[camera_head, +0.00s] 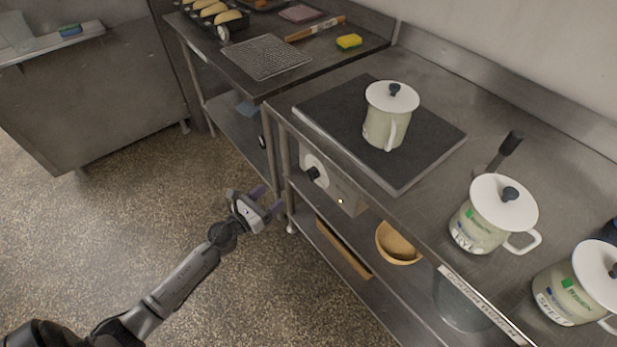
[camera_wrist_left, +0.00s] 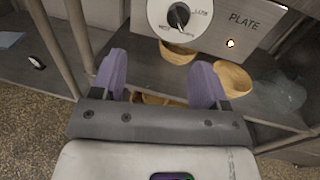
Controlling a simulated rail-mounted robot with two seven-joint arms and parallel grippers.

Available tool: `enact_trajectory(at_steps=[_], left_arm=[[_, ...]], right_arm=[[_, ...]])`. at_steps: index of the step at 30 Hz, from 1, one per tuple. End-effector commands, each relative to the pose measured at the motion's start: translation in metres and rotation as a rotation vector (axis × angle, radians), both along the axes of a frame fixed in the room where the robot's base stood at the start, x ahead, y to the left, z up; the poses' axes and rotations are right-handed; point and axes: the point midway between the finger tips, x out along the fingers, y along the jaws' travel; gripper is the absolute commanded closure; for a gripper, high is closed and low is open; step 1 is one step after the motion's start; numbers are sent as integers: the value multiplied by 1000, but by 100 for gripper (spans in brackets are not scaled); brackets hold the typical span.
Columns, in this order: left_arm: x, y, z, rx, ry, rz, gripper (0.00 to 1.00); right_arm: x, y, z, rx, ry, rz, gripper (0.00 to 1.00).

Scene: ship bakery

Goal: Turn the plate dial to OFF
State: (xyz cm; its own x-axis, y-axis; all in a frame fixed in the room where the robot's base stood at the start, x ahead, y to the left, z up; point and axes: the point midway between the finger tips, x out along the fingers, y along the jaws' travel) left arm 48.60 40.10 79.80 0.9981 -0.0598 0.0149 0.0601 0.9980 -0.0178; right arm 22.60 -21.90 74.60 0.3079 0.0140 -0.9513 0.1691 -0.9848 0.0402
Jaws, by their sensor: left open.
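The plate dial (camera_head: 313,173) is a black knob on a white round face on the front panel below the hot plate. In the left wrist view the dial (camera_wrist_left: 179,16) is at the top, beside the word PLATE and a lit amber lamp (camera_wrist_left: 231,43). The dark plate (camera_head: 430,165) carries a lidded enamel pot (camera_head: 387,115). My left gripper (camera_head: 267,203) is open and empty, left of and below the dial, apart from it. Its purple fingers (camera_wrist_left: 163,82) sit below the dial in the wrist view. My right gripper is not in view.
Table legs (camera_head: 285,150) stand close to the gripper. The lower shelf holds wooden bowls (camera_head: 398,243) and a board (camera_head: 343,248). Two lidded mugs (camera_head: 480,225) stand on the counter at right. The floor (camera_head: 120,210) left of the table is clear.

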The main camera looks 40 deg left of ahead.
Motion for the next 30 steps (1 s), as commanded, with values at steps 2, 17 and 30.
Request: enact_trajectory(at_steps=[2, 17, 30], left_arm=[[-1, -11, -2, 110, 0, -64, 32], [30, -23, -1, 303, -21, -103, 32], [106, -36, -2, 299, -20, -103, 32]], right_arm=[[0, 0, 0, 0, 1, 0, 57], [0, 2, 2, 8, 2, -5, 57], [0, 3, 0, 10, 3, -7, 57]])
